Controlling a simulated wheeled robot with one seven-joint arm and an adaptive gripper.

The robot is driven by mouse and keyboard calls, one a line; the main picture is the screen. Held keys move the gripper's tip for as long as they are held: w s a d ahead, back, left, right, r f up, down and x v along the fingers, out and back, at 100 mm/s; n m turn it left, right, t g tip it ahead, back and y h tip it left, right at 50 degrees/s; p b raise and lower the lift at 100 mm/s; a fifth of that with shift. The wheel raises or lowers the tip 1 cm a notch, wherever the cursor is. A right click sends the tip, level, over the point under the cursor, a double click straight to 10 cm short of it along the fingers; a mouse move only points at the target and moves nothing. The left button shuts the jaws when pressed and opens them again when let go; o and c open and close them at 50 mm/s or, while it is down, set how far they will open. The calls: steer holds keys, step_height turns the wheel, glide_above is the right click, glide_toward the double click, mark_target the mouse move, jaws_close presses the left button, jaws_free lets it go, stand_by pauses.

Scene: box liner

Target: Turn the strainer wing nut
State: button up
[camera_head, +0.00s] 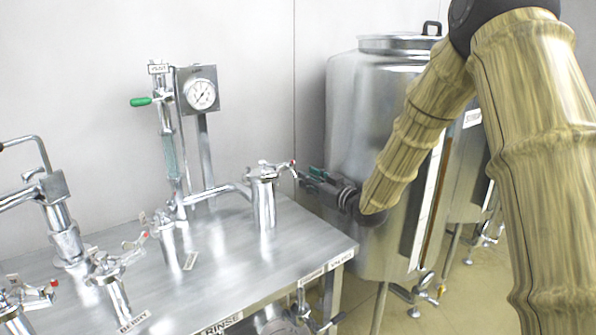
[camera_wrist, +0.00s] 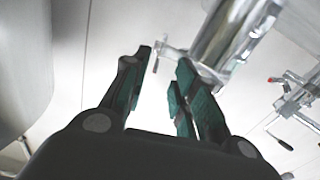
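Several steel housings with clamp fittings stand on the steel table; I cannot tell for sure which is the strainer. The wing nut itself is too small to make out. My gripper (camera_head: 306,179) is just right of this clamp, pointing left, apparently apart from it. In the wrist view my gripper (camera_wrist: 165,60) has its green-padded fingers spread with nothing between them. A steel cylinder (camera_wrist: 232,35) lies beyond the right finger there.
A large steel tank (camera_head: 350,120) stands behind my gripper. A pressure gauge (camera_head: 201,94) and a green-handled valve (camera_head: 140,101) rise at the table's back. Smaller clamped fittings (camera_head: 110,275) line the front left. The table's middle (camera_head: 225,265) is mostly clear.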

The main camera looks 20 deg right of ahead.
mark_target(292, 169)
steer(key=x, duration=0.6)
steer(key=shift+w+p, duration=0.3)
steer(key=shift+p, duration=0.1)
jaws_close()
